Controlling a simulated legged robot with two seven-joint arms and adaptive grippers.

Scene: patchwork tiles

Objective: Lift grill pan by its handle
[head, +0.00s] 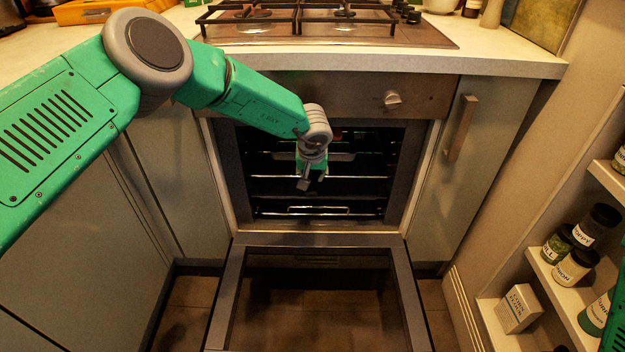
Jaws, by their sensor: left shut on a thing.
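My left gripper (311,174) is at the mouth of the open oven, in front of the upper racks. It is shut on the grill pan's handle, which is mostly hidden by the fingers. The grill pan (342,157) shows only in part as a dark grey edge inside the oven, behind the gripper. Whether it rests on the rack or is clear of it I cannot tell. My right gripper is not in view.
The oven door (316,240) is folded down in front. Wire racks (320,210) cross the oven below the gripper. The hob (330,28) and worktop are above. Shelves with jars (575,266) and a box (519,308) stand at the right.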

